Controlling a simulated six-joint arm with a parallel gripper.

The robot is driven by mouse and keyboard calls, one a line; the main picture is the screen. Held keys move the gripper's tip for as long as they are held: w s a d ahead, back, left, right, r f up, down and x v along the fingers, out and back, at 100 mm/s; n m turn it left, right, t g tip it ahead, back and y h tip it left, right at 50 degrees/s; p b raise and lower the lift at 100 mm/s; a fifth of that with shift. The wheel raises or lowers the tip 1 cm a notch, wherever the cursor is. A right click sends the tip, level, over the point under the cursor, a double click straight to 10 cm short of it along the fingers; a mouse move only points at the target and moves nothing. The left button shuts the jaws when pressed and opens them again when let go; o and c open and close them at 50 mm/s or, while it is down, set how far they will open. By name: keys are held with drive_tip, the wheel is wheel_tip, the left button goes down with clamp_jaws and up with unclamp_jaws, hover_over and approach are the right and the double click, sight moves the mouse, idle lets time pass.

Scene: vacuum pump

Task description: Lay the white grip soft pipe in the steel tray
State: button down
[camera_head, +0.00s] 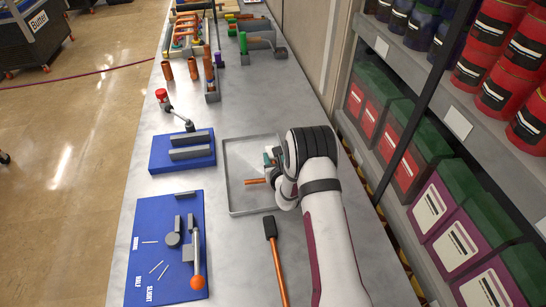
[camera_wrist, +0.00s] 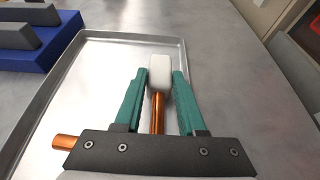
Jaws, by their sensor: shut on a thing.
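The white grip soft pipe (camera_wrist: 159,75) has a white block at one end and a copper-coloured tube. In the wrist view my gripper (camera_wrist: 160,82) has its two green fingers on either side of the white block, shut on it. A copper end also sticks out at the left of the gripper's dark bar, and in the head view the copper part (camera_head: 255,182) shows left of my gripper (camera_head: 269,158). The steel tray (camera_head: 228,170) lies under the pipe. I cannot tell whether the pipe touches the tray floor. The bar hides the middle of the pipe.
A blue block with grey bars (camera_head: 183,151) stands left of the tray. A blue board with tools (camera_head: 165,250) lies at the front left. Several copper pipes and a grey rack (camera_head: 211,85) stand farther back.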

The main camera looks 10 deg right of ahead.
drive_tip(key=shift+f, duration=0.1)
drive_tip(key=c, duration=0.5)
unclamp_jaws()
